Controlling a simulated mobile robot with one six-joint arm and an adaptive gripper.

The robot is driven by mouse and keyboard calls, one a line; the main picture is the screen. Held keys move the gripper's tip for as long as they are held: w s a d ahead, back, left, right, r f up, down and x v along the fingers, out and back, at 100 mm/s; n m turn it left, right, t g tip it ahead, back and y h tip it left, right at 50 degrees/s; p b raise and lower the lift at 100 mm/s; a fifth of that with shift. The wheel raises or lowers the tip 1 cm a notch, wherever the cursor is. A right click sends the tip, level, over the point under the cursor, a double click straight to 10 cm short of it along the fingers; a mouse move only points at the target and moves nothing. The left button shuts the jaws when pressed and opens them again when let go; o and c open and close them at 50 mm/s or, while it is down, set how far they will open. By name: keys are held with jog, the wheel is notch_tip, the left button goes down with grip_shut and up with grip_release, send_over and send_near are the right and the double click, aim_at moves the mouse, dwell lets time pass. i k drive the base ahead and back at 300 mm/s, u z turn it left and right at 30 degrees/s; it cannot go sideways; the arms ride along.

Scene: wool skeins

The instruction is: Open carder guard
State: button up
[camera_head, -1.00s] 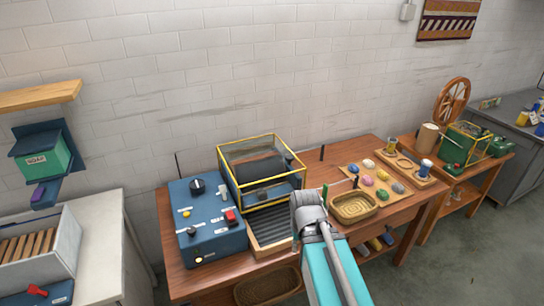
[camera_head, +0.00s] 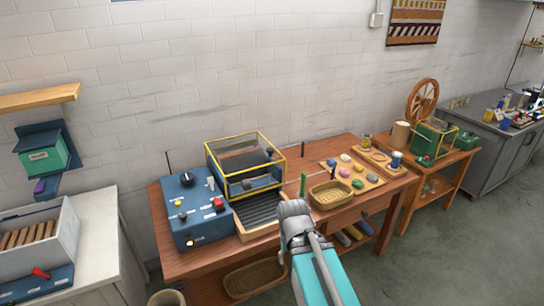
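The carder guard (camera_head: 246,170) is a clear box with yellow edges. It sits down over the dark roller of the carder, behind the ridged feed tray (camera_head: 259,211), and looks closed. Dark knobs show near its right side. My gripper (camera_head: 293,217) is in front of the carder, at the right of the feed tray and apart from the guard. I see it from behind, so its fingers are hidden and their opening does not show.
The blue control box (camera_head: 199,215) with knobs and a red switch stands left of the guard. A wicker basket (camera_head: 331,195) and a board of coloured wool (camera_head: 352,176) lie to the right. A thin green upright (camera_head: 303,183) stands just beyond my gripper.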

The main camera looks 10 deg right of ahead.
aim_at(270, 151)
jog(key=z, duration=0.05)
jog(key=k, duration=0.15)
jog(key=z, duration=0.05)
jog(key=i, duration=1.1)
